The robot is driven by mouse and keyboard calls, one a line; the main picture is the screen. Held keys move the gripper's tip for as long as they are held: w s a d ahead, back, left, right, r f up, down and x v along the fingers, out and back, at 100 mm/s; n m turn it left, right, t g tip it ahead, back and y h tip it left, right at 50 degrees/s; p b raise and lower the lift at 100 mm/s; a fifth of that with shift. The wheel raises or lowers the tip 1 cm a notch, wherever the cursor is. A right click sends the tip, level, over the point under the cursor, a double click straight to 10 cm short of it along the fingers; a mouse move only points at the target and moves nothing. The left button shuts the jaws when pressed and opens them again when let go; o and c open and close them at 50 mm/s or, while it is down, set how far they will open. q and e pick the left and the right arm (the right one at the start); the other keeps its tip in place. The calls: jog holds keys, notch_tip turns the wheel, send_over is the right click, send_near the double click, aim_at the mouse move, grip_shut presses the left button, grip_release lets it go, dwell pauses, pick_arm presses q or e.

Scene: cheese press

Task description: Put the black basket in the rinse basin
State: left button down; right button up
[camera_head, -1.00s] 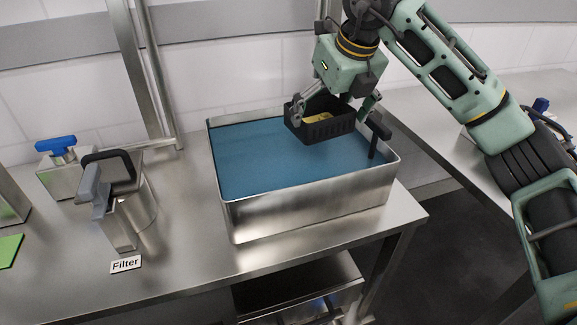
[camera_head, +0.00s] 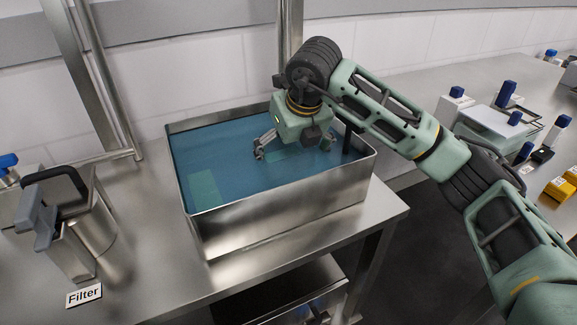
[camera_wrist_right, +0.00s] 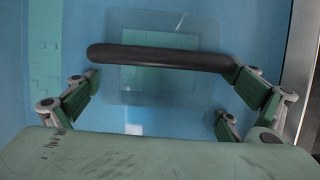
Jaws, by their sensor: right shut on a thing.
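The rinse basin (camera_head: 290,222) is a steel tub filled with blue water, standing on the steel table. My right gripper (camera_head: 292,148) is down at the water inside the basin, towards its back right, with its fingers apart around the hold. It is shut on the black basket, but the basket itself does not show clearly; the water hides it. In the right wrist view, the gripper (camera_wrist_right: 155,100) frames a faint pale rectangle with a teal patch below the surface. My left gripper is not in view.
A steel filter (camera_head: 92,225) with a grey handle stands left of the basin, behind a "Filter" label (camera_head: 84,295). A black upright piece (camera_head: 347,140) stands at the basin's right end. The right-hand table holds several blue-topped items (camera_head: 509,90). A gap separates the tables.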

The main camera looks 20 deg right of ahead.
notch_tip(320, 180, down, 3)
jog(key=shift+f, duration=0.5)
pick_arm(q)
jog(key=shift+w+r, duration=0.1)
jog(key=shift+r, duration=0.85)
pick_arm(e)
jog(key=o, duration=1)
jog(key=shift+o, duration=0.2)
jog(key=shift+r, duration=0.1)
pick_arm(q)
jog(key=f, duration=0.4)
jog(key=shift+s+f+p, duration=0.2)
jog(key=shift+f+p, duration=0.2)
pick_arm(e)
jog(key=v, duration=1.2)
jog(key=shift+w, duration=0.1)
